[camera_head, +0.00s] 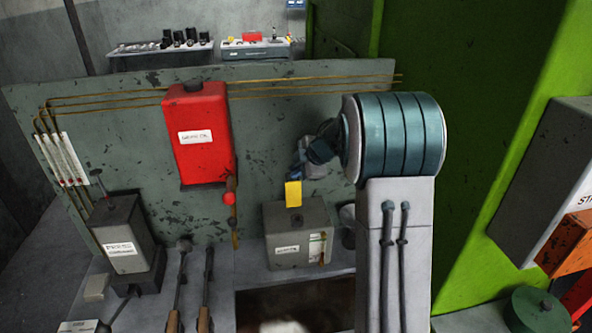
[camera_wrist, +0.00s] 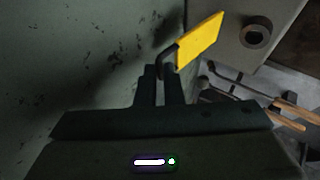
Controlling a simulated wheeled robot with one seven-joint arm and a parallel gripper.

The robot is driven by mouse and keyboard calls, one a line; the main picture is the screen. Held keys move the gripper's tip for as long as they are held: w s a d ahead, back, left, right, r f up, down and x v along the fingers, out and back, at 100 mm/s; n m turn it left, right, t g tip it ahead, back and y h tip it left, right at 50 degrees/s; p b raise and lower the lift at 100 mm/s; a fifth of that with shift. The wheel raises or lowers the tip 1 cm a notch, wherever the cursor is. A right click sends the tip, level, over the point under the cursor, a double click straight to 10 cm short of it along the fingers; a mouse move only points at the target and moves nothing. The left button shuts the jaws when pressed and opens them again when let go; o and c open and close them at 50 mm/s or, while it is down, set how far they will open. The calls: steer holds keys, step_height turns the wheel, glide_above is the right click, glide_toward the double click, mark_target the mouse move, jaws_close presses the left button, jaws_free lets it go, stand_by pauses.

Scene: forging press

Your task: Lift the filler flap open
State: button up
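The yellow flap (camera_head: 293,194) shows upright above the back of a grey box (camera_head: 284,250) in the head view. In the wrist view the yellow flap (camera_wrist: 200,42) is tilted, with a dark bent piece at its near lower edge. My gripper (camera_wrist: 163,72) has its two fingers close together at that dark piece and seems shut on it. In the head view my gripper (camera_head: 297,172) is just above the flap, partly hidden by my arm. A dark round filler neck (camera_wrist: 256,31) on the box top is uncovered and apart from the flap.
A red tank (camera_head: 200,150) hangs on the grey panel (camera_head: 262,135) behind. A smaller grey box (camera_head: 118,225) and long-handled tools (camera_head: 207,290) are at the left. A green press frame (camera_head: 470,120) stands at the right. Copper pipes (camera_head: 280,80) run along the panel top.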

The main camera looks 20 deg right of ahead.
steer(key=o, duration=0.4)
steer(key=shift+w+r, duration=0.15)
steer(key=shift+r, duration=0.35)
steer(key=shift+f, duration=0.1)
steer(key=b+v, duration=0.1)
steer(key=v, duration=1.2)
steer(key=shift+s+r, duration=0.25)
steer(key=shift+s, duration=0.15)
